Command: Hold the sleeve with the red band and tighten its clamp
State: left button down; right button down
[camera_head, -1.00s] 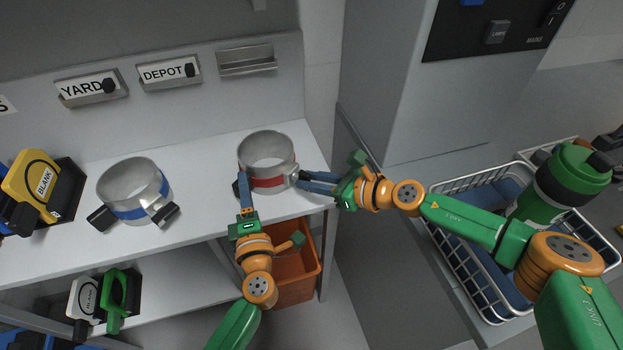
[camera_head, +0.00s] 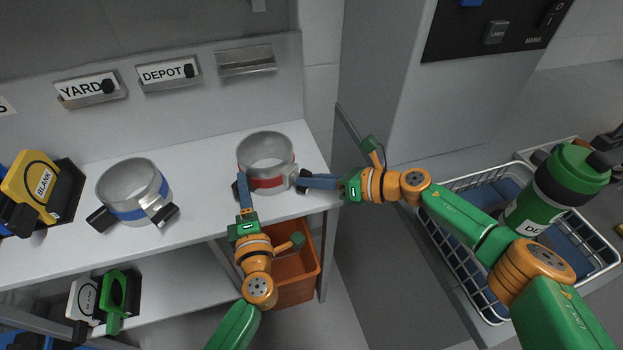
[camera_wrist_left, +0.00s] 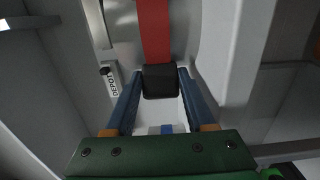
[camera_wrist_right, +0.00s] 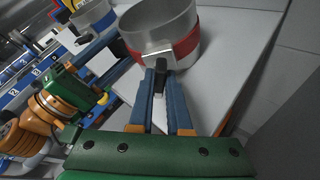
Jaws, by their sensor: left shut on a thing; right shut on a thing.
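The sleeve with the red band (camera_head: 266,150) is a short metal ring standing on the white shelf. It also shows in the right wrist view (camera_wrist_right: 160,22). My left gripper (camera_head: 242,187) is shut on the sleeve's black grip block (camera_wrist_left: 160,82), at the ring's front left. My right gripper (camera_head: 300,182) is shut on the black clamp handle (camera_wrist_right: 160,74) at the ring's right side, below a metal bracket. In the head view the fingers partly hide the handle. The red band (camera_wrist_left: 154,30) runs down to the left grip block.
A sleeve with a blue band (camera_head: 134,190) stands to the left on the shelf (camera_head: 205,190). An orange bin (camera_head: 297,270) is below. A wire basket (camera_head: 465,268) with a green bottle (camera_head: 552,190) is at the right. A yellow BLANK item (camera_head: 38,187) stands far left.

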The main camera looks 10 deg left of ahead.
jog(key=shift+w+d+f+m+g+y, duration=0.15)
jog(key=shift+m+g+y, duration=0.25)
jog(key=shift+m, duration=0.5)
jog(key=c, duration=0.9)
grip_release()
jog(key=shift+o, duration=0.2)
